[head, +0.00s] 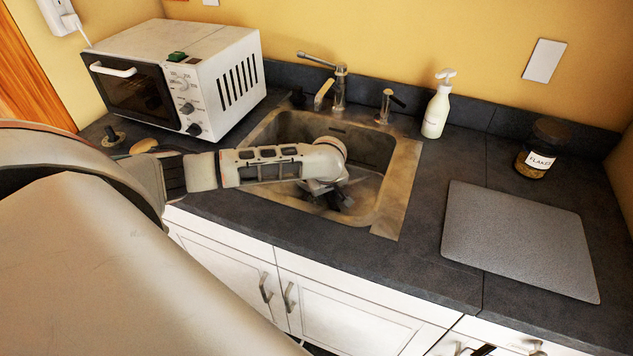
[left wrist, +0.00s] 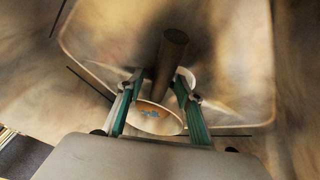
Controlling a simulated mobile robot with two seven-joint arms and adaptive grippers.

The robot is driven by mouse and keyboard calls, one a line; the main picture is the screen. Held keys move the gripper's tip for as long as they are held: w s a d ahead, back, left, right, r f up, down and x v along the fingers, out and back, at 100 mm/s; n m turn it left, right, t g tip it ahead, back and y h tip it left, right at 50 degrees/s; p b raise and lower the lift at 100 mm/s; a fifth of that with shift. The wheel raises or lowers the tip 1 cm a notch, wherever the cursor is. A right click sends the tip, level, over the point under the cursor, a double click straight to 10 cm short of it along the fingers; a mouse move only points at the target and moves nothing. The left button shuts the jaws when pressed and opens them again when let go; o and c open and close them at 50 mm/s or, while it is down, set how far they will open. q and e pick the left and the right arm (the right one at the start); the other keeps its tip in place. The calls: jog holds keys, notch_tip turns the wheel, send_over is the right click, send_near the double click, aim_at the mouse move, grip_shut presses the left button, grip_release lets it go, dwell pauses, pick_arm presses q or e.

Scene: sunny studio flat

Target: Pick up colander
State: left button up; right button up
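My left gripper (head: 343,200) reaches down into the sink (head: 405,185). In the left wrist view its two green-sided fingers (left wrist: 158,85) stand apart. A pale round piece with a blue mark (left wrist: 152,117) shows between them, and a dark cylinder (left wrist: 173,50) stands just beyond. I cannot tell whether these are parts of the colander, or whether the fingers touch them. No colander can be made out clearly in the head view, where my arm and gripper cover part of the basin. My right gripper is not in view.
A faucet (head: 339,88) rises behind the sink. A white microwave (head: 215,75) stands at left. A soap bottle (head: 437,108), a flakes jar (head: 541,150) and a grey board (head: 520,238) are at right. The counter between sink and board is clear.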

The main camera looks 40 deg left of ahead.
pick_arm(q)
grip_shut()
jog(key=shift+r, duration=0.1)
jog(key=shift+w, duration=0.1)
